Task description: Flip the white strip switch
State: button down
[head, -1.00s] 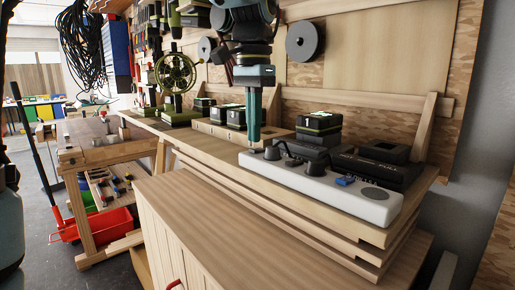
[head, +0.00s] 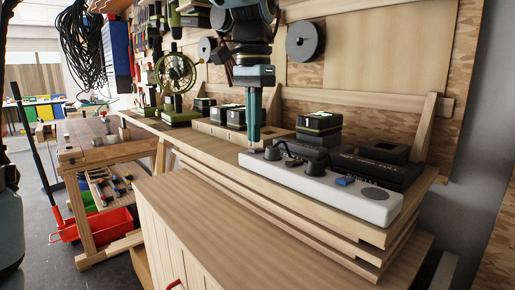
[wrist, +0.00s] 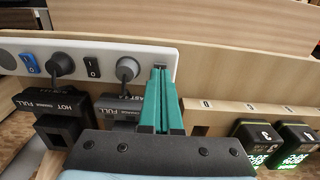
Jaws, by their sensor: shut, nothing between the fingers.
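The white power strip (head: 372,203) lies on the workbench's upper boards in the head view; the wrist view shows it (wrist: 130,50) with plugs in it. A blue rocker switch (head: 345,181) sits near its right end in the head view; it also shows in the wrist view (wrist: 30,63). A black rocker switch (wrist: 92,67) lies between two plugs in the wrist view. My gripper (head: 253,148) is shut and empty, pointing down at the strip's far left end; its green fingers (wrist: 160,72) cover part of that end. I cannot tell whether the tips touch it.
Black chargers (head: 375,168) stand behind the strip, and a battery on a charger (head: 319,126) stands nearby. Cords and plugs (wrist: 127,69) rise from the strip close to my fingers. Batteries (wrist: 255,140) stand beyond the strip's end. The lower bench top (head: 220,215) in front is clear.

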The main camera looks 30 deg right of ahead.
aim_at(254, 149)
jog(key=shift+f+b, duration=0.5)
jog(key=shift+f, duration=0.35)
dwell(0.7)
jog(key=shift+r, duration=0.15)
notch_tip(254, 149, up, 7)
jog(key=p, duration=0.7)
dwell(0.5)
